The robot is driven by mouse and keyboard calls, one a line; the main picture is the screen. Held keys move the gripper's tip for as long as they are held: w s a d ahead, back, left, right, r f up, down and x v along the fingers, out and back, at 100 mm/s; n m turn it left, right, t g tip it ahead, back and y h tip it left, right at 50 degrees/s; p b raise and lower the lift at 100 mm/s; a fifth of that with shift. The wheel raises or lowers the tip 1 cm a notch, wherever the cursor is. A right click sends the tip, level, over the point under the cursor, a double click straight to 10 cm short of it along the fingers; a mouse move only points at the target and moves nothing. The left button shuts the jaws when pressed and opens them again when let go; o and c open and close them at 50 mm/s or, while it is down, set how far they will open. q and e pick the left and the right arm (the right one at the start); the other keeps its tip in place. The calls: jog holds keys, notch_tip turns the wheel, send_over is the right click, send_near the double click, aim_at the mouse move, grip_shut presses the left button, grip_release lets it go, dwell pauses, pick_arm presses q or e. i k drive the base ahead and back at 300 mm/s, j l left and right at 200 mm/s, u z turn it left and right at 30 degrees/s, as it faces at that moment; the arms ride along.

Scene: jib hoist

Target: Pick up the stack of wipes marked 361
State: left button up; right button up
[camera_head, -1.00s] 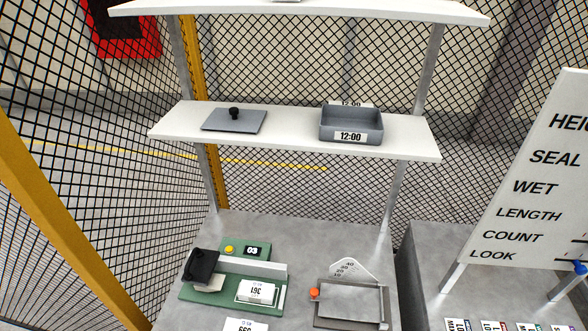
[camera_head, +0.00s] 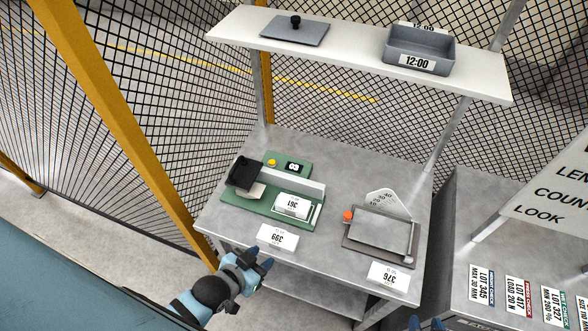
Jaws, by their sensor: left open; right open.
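The stack of wipes marked 361 (camera_head: 292,204) is a small white block. Its label reads upside down, and it sits on the green device (camera_head: 262,212) on the grey table, beside a pale raised bar. My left gripper (camera_head: 262,260) is open and empty, below and left of the stack at the table's front edge, near the white 399 stack (camera_head: 277,236). My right gripper (camera_head: 428,324) shows only as dark blue tips at the bottom edge, apart from the stack.
A black block (camera_head: 245,172) and yellow button (camera_head: 272,162) are on the green device. A grey plate device (camera_head: 382,234) with an orange knob stands right, with a white 376 stack (camera_head: 388,274) in front. A shelf (camera_head: 350,52) holds a grey bin (camera_head: 420,48). Mesh fencing surrounds the table.

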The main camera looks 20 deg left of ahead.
aim_at(287, 203)
jog(key=u, duration=0.4)
jog(key=l+u, duration=0.1)
jog(key=u, duration=0.75)
jog(key=l+u, duration=0.1)
jog(key=u, duration=1.15)
jog(key=k+l, duration=0.35)
jog(key=l+u, duration=0.05)
